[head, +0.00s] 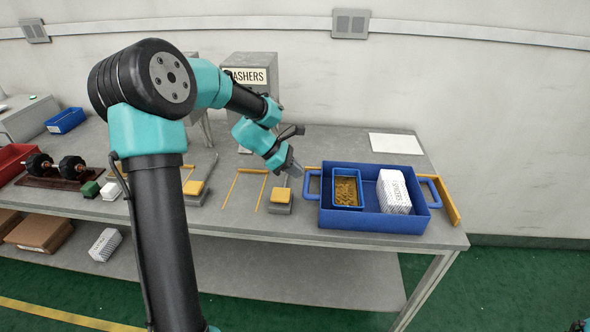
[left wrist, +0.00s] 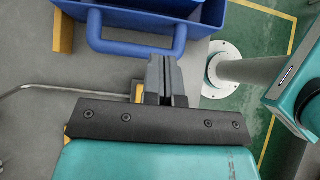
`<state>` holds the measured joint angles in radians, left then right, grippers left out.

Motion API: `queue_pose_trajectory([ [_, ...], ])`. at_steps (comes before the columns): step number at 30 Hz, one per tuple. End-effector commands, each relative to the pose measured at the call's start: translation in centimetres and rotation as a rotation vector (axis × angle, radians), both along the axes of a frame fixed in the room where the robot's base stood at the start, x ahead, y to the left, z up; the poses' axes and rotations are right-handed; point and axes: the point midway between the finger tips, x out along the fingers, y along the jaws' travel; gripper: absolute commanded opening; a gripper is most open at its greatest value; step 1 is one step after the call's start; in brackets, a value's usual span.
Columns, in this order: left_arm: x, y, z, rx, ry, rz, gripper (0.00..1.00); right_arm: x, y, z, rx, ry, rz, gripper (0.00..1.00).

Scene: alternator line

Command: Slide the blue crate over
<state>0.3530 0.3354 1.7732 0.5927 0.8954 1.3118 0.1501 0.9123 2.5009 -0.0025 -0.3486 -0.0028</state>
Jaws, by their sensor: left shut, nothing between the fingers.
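The blue crate (head: 372,223) stands at the right end of the table, with a loop handle on its left side and one on its right. It holds a small blue bin (head: 347,205) of brass-coloured parts and a white printed box (head: 393,192). My left gripper (head: 297,172) is shut and empty, just left of the crate's left handle (head: 312,186). In the left wrist view the shut fingers (left wrist: 164,62) point at the handle (left wrist: 135,48), very close to it; I cannot tell whether they touch. My right gripper is not in view.
A yellow strip (head: 447,201) lies along the crate's right side near the table's edge. A yellow-topped grey block (head: 280,200) sits left of the crate. A white sheet (head: 396,144) lies behind it. A washers dispenser (head: 250,68) stands farther back.

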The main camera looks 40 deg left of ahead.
Motion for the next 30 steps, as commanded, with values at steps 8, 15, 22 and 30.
queue_pose_trajectory([
  [8,1.6,-2.9,-3.4,0.001,0.003,-0.002,0.00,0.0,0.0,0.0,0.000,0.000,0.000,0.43],
  [15,2.4,-4.5,-5.1,0.001,0.001,-0.001,0.00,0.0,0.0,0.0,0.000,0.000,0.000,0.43],
  [22,2.6,-4.7,-5.3,0.002,0.001,0.000,0.00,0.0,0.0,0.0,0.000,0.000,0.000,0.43],
  [30,2.5,-4.5,-5.3,0.002,0.001,0.006,0.00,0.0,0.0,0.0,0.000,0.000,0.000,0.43],
])
